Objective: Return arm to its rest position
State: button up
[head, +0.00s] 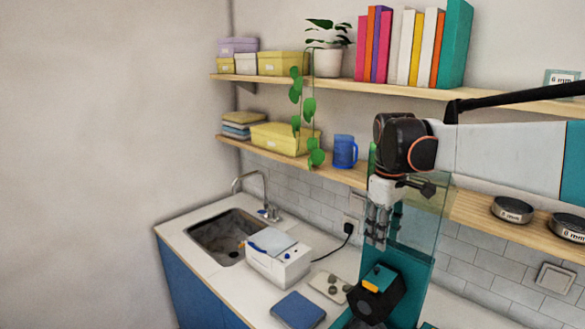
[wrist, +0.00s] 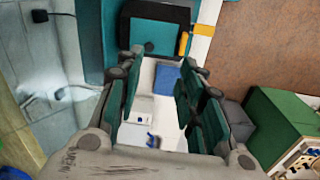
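My gripper (head: 378,228) hangs pointing down at the end of my raised, bent arm, above the worktop and in front of the wall shelves. In the wrist view, my gripper (wrist: 163,78) shows its dark green finger pads spread apart. Only the worktop and things far below show between them, and nothing is held. The arm reaches in from the right in the head view.
The lower shelf (head: 465,211) and a blue mug (head: 345,152) lie behind my arm. Below are the worktop (head: 316,270), a white machine (head: 280,262), a blue pad (head: 297,310) and a sink (head: 225,238). A green box (wrist: 270,120) shows at right in the wrist view.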

jog(key=s+a+f+m+t+b, duration=0.1)
jog(key=s+f+m+t+b, duration=0.2)
jog(key=s+f, duration=0.5)
jog(key=s+a+f+m+t+b, duration=0.2)
jog(key=s+f+b, duration=0.6)
jog(key=s, duration=0.8)
jog(key=f+m+t, duration=0.1)
jog(key=m, duration=0.1)
jog(key=shift+a+f+m+t, duration=0.15)
jog(key=shift+f+m+t, duration=0.15)
jog(key=shift+m+t, duration=0.1)
jog(key=shift+s, duration=0.1)
